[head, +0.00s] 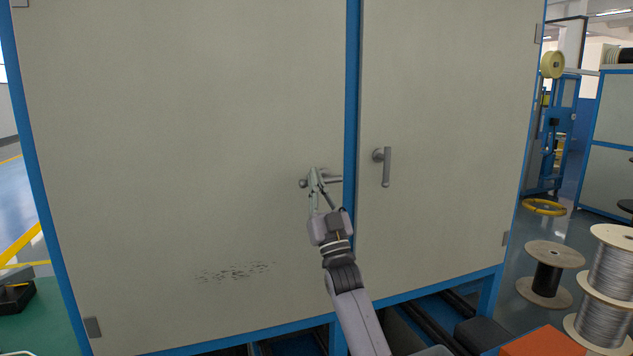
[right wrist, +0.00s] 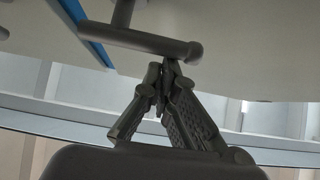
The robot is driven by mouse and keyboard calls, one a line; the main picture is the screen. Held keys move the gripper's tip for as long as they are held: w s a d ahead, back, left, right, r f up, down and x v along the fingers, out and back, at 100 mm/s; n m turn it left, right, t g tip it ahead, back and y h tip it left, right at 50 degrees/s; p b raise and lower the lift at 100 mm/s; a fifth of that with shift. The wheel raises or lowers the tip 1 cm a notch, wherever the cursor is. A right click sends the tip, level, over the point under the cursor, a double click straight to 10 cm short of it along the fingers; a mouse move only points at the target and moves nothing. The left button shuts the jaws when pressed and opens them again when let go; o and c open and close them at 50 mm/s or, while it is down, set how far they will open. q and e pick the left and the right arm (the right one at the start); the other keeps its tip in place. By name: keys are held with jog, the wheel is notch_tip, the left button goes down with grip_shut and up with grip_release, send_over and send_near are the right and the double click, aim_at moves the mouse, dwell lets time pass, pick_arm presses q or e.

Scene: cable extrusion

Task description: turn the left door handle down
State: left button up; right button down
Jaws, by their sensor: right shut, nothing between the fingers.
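The left door handle (head: 333,179) is a grey metal lever on the left cabinet door (head: 180,120), near the blue centre post. It lies roughly horizontal, partly covered by my right gripper (head: 316,176). In the right wrist view, the handle's bar (right wrist: 140,40) crosses above the fingertips of my right gripper (right wrist: 168,68). The fingers are shut with nothing between them, right at the bar's free end; I cannot tell whether they touch it. My left gripper is out of view.
The right door's handle (head: 386,167) hangs vertical beyond the blue centre post (head: 351,120). Cable spools (head: 549,275) stand on the floor at the right, and an orange box (head: 545,342) is at the bottom right.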

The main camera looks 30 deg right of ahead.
jog(key=shift+f+n+y, duration=0.2)
jog(key=shift+n+y, duration=0.7)
jog(key=shift+y, duration=0.1)
jog(key=shift+f+n+y, duration=0.15)
jog(key=shift+n+y, duration=0.75)
jog(key=shift+y, duration=0.1)
jog(key=d+f+n+g+y+p, duration=0.1)
jog(key=n+g+y+p, duration=0.1)
jog(key=n+g+y, duration=0.2)
jog(key=d+f+n+g+y+p, duration=0.1)
jog(key=n+g+y, duration=0.3)
jog(key=n, duration=0.7)
jog(key=d+f+n+g+y+p, duration=0.1)
jog(key=f+n+g+y+p, duration=0.1)
jog(key=n, duration=0.5)
jog(key=shift+s+d+f+g+y+p, duration=0.1)
jog(key=shift+s+f+g+y+p, duration=0.1)
jog(key=shift+g+y+p, duration=0.3)
jog(key=shift+s+f+g+y+p, duration=0.2)
jog(key=shift+g+y+p, duration=0.05)
jog(key=shift+g+y, duration=0.4)
jog(key=shift+d+n, duration=0.1)
jog(key=shift+n, duration=0.2)
